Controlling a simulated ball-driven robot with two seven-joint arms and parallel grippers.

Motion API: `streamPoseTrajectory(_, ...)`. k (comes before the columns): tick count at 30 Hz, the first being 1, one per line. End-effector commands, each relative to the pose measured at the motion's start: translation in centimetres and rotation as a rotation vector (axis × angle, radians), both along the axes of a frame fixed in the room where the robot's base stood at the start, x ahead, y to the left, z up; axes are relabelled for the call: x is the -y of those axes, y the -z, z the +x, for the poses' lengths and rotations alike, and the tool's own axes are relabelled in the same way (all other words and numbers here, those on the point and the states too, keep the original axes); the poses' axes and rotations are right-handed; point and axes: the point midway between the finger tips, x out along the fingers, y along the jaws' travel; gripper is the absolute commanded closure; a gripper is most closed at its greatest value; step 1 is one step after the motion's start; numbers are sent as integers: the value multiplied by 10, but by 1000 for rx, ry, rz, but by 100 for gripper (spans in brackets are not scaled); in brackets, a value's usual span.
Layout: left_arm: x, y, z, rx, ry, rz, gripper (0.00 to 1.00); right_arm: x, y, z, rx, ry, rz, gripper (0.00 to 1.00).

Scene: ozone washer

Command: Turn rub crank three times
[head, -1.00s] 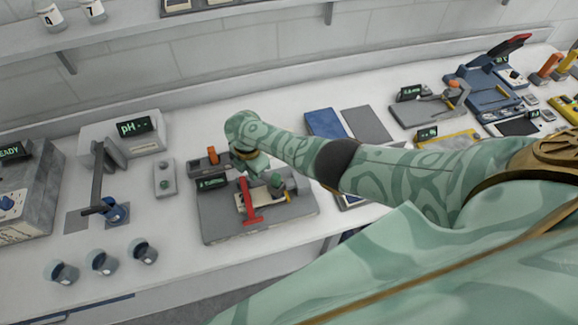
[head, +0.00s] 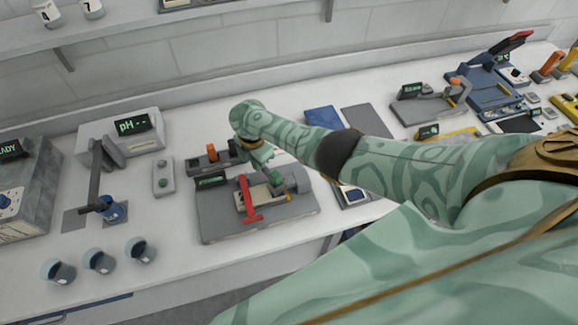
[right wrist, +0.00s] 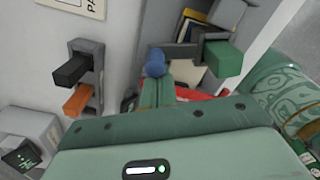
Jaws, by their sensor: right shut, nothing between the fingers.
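The rub device is a grey base plate (head: 222,218) with a red bar (head: 247,197), a pale strip and a grey block at its right. A green crank handle (head: 277,178) stands by that block. In the right wrist view the green handle (right wrist: 222,60) sits on a grey arm, right of the fingers. My right gripper (head: 263,163) is above the back of the device, just left of and behind the handle. It is shut and empty; its fingers (right wrist: 156,75) appear apart from the handle, though exact contact is hard to judge. My left gripper is not in view.
A holder with an orange and a black lever (head: 211,155) stands behind the device. A small display (head: 211,181) sits on its left. A pH meter (head: 133,125), a two-button box (head: 163,177) and several cups (head: 100,262) are at left.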

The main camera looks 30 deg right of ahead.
Motion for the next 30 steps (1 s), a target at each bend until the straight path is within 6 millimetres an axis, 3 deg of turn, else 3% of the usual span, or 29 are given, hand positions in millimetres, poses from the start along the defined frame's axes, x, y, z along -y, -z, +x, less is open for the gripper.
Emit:
streamPoseTrajectory(10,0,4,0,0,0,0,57,22,1,5,0,2,0,100)
streamPoseTrajectory(22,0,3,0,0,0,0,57,26,0,5,0,0,0,100)
streamPoseTrajectory(30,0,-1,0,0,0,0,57,46,0,3,-1,1,0,100)
